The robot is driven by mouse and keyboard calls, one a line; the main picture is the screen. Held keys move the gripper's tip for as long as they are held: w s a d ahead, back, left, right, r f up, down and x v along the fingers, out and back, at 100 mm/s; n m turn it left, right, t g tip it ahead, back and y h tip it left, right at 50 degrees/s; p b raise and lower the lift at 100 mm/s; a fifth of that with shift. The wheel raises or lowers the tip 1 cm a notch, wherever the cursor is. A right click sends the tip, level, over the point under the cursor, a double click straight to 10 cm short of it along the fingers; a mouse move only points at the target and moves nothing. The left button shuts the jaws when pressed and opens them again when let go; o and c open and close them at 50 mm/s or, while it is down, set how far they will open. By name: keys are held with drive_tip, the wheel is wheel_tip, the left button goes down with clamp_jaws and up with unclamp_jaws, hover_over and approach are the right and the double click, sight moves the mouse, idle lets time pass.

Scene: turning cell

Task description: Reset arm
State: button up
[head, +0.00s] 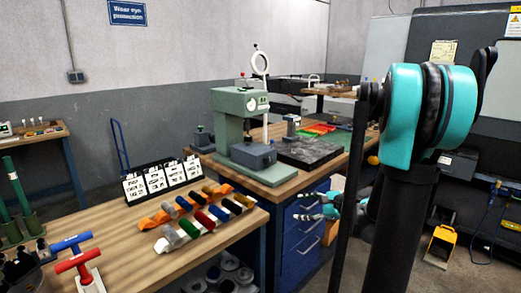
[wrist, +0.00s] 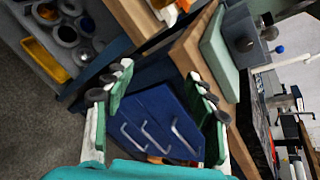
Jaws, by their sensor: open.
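My gripper (head: 304,206) shows in the head view in front of the blue drawer cabinet (head: 298,248), beyond the right end of the near workbench. In the wrist view my gripper (wrist: 155,88) has its two green fingers with dark round pads spread wide apart. Nothing is between them, and the cabinet (wrist: 150,120) with its silver handles shows behind the gap. My arm's teal joint and dark link fill the right part of the head view and hide part of the lower arm.
The near wooden workbench (head: 120,239) holds several coloured pieces (head: 200,215) and a row of white label cards (head: 161,180). A green press (head: 243,125) stands on the farther bench. A yellow foot pedal (head: 443,245) lies on the floor at right.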

drive_tip(key=s+a+f+n+g+h, duration=0.1)
drive_tip(key=s+f+n+g+h, duration=0.15)
drive_tip(key=s+n, duration=0.3)
drive_tip(key=s+a+f+n+g+h, duration=0.1)
drive_tip(key=s+f+n+h, duration=0.1)
drive_tip(key=s+f+n, duration=0.35)
drive_tip(key=s+d+f+n+h, duration=0.2)
drive_tip(key=s+d+n+h, duration=0.3)
drive_tip(key=s, duration=0.5)
drive_tip(key=shift+s+d+f+n+g, duration=0.2)
drive_tip(key=shift+d+n+g, duration=0.15)
drive_tip(key=shift+n, duration=0.55)
